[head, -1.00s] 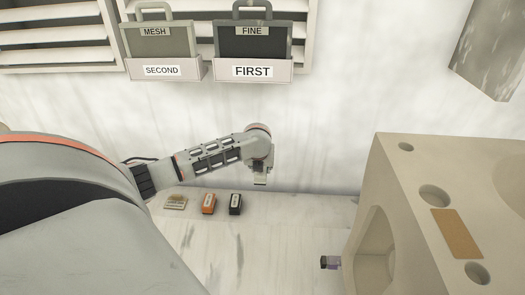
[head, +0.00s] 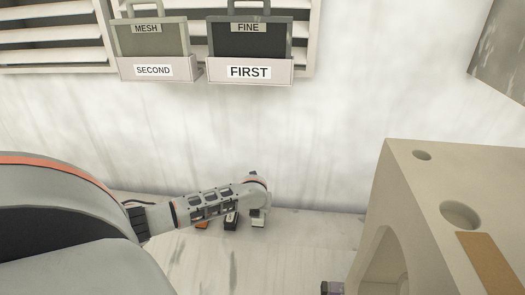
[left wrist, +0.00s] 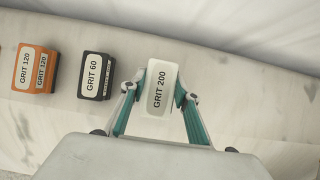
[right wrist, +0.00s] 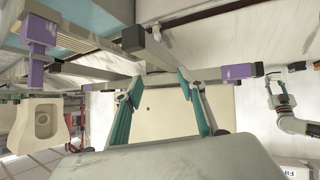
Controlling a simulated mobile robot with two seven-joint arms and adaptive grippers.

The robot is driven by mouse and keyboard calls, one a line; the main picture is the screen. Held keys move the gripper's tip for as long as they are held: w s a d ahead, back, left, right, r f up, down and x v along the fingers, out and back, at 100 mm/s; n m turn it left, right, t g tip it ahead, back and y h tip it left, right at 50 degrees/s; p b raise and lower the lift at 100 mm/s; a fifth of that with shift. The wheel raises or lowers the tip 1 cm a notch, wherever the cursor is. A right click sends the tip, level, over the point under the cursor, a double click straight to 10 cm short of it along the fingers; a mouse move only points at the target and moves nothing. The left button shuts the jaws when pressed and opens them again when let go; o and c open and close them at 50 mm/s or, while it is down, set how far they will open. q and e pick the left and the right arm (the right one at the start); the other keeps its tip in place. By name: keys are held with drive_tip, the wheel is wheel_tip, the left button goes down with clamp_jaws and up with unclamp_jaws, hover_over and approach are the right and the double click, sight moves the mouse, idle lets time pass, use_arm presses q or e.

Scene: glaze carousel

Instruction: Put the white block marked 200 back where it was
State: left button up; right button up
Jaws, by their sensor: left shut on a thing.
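The white block marked GRIT 200 (left wrist: 160,88) is between the fingers of my left gripper (left wrist: 156,93), which is shut on it. In the head view the white block (head: 258,222) shows under the gripper, at or just above the pale marble ledge; I cannot tell if it touches. It stands at the right end of a row, with a gap to the black GRIT 60 block (left wrist: 96,76) and then the orange GRIT 120 block (left wrist: 34,70). My right gripper (right wrist: 160,88) is open and empty in the right wrist view; it is outside the head view.
A large beige housing with round holes (head: 420,180) stands on the right. A small dark and purple part (head: 331,288) lies beside it. MESH and FINE screens (head: 249,40) sit in wall holders marked SECOND and FIRST. The ledge (head: 310,240) right of the block is clear.

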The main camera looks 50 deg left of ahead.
use_arm(q)
wheel_tip(320, 180, down, 4)
drive_tip(key=shift+s+r+b, duration=0.15)
drive_tip(key=shift+r+b, duration=0.1)
drive_tip(key=shift+b, duration=0.45)
drive_tip(key=shift+w+f, duration=0.2)
drive_tip(key=shift+f, duration=0.1)
drive_tip(key=shift+c, duration=0.6)
use_arm(e)
drive_tip(key=shift+w+a+r, duration=0.3)
drive_tip(key=shift+a+r, duration=0.05)
drive_tip(key=shift+a, duration=0.15)
drive_tip(key=shift+w+a+r, duration=0.25)
drive_tip(key=shift+a+r, duration=0.1)
drive_tip(key=shift+a, duration=0.1)
